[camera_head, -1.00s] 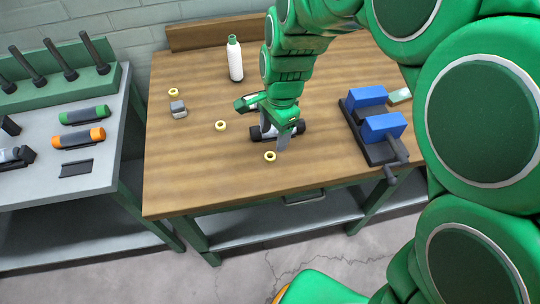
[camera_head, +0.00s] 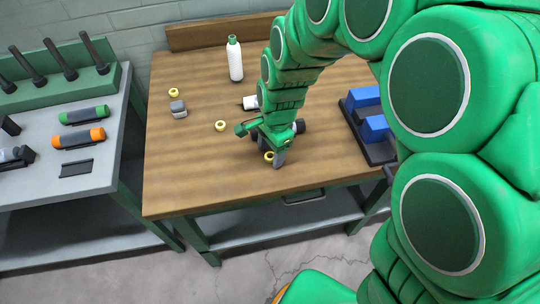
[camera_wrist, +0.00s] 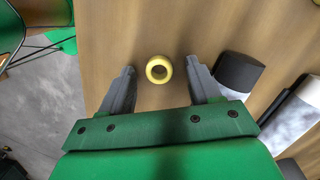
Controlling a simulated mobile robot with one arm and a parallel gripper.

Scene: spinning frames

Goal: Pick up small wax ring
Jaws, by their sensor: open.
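A small yellow wax ring (camera_wrist: 159,69) lies on the wooden table between the two fingertips of my gripper (camera_wrist: 160,72) in the wrist view. The fingers are open and stand apart on either side of it, with a gap on each side. In the head view the ring (camera_head: 268,156) shows beside my gripper (camera_head: 266,150), partly covered by it. Two more yellow rings like it lie on the table, one in the middle (camera_head: 221,126) and one at the back left (camera_head: 173,92).
Dark and silver cylindrical items (camera_wrist: 239,72) lie close to the right finger. A blue vise (camera_head: 372,128) stands on the right of the table (camera_head: 190,170). A white bottle (camera_head: 235,60) stands at the back, and a small grey block (camera_head: 178,109) sits at left.

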